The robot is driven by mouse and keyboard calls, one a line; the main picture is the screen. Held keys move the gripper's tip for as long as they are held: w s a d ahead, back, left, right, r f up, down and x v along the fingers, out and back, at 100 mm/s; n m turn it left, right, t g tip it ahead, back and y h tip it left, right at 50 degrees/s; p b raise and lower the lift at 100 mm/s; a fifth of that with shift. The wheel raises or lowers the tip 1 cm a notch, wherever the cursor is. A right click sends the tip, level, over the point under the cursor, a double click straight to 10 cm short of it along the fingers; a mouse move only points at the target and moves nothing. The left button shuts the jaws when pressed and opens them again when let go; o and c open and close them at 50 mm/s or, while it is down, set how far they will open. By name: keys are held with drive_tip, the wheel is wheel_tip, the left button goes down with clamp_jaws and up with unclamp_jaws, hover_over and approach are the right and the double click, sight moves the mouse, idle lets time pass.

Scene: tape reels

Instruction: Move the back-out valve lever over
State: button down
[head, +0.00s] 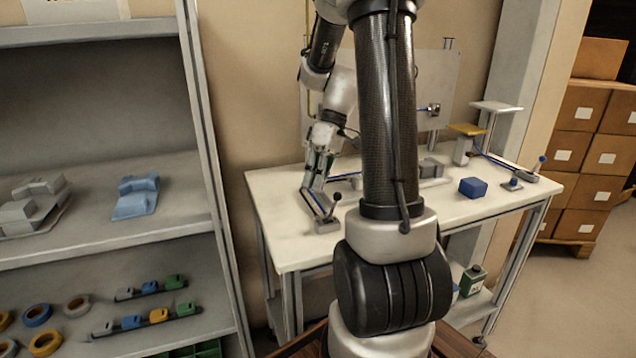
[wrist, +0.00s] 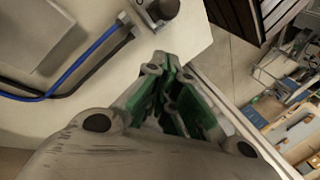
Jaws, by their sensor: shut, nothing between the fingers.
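One small valve with a ball-ended lever (head: 337,197) stands on a grey block near the front left edge of the white bench; blue and black hoses run to it. It also shows in the wrist view, as a grey body (wrist: 140,12) at the top edge, partly cut off. A second lever (head: 541,160) with a blue ball stands at the right end of the bench. I cannot tell by label which one is the back-out valve. My gripper (head: 308,188) is shut and empty, pointing down just left of the near valve. Its green-padded fingers (wrist: 168,62) are apart from the valve body.
The white bench (head: 275,215) also holds a blue block (head: 473,187) and a yellow-topped stand (head: 467,129). A grey shelf (head: 90,236) with tape reels stands at the left. Stacked cartons (head: 600,140) are at the far right. My arm hides the middle of the bench.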

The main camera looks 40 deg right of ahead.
drive_tip(key=w+v, duration=0.2)
drive_tip(key=v, duration=0.9)
drive_tip(key=shift+f, duration=0.15)
drive_tip(key=shift+w, duration=0.15)
